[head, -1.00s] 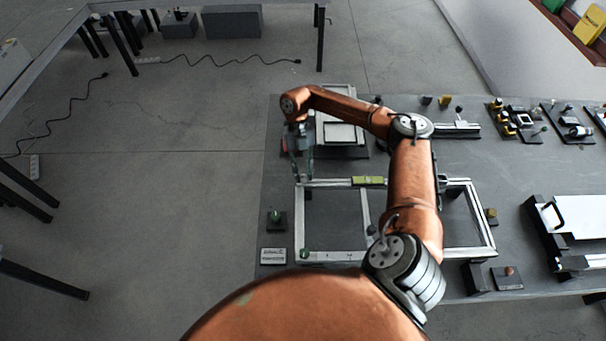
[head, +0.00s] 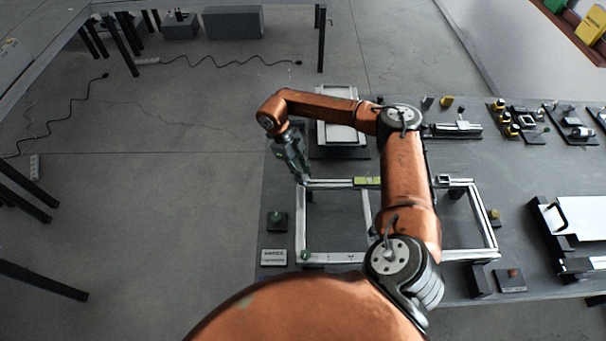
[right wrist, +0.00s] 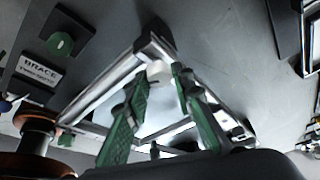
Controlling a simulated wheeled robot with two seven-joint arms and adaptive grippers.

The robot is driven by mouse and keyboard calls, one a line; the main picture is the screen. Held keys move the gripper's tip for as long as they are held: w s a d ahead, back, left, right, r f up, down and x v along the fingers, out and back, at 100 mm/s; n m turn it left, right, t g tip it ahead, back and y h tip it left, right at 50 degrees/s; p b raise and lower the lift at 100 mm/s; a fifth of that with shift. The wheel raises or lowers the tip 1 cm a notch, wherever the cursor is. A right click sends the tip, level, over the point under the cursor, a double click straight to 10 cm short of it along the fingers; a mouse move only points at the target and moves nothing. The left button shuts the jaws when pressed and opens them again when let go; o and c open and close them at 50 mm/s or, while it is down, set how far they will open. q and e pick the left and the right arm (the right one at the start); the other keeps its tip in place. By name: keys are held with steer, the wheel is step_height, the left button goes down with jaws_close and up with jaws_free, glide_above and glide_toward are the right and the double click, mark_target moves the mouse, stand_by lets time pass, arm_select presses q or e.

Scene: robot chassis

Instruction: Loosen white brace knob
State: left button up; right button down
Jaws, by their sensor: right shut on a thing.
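The white brace knob (right wrist: 158,70) shows in the right wrist view at a corner of the metal frame (right wrist: 104,86). My right gripper (right wrist: 161,72) has its green-padded fingers on both sides of the knob and is shut on it. In the head view my right gripper (head: 304,179) reaches down, tilted, to the far left corner of the rectangular frame (head: 301,214). The knob is too small and covered to make out there. My left gripper is not in view.
A BRACE label plate (head: 273,257) and a green knob on a dark base (head: 277,220) stand left of the frame. A yellow-green block (head: 367,182) sits on the frame's far rail. A dark tray with a white panel (head: 338,132) lies behind. Several small fixtures are at the right.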

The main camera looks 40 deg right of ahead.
steer(key=shift+w+r+n, duration=0.15)
steer(key=shift+n, duration=0.35)
steer(key=c, duration=1.7)
jaws_free()
steer(key=shift+o, duration=0.2)
steer(key=v, duration=1.1)
steer(key=shift+a+r, duration=0.3)
steer(key=shift+r, duration=0.1)
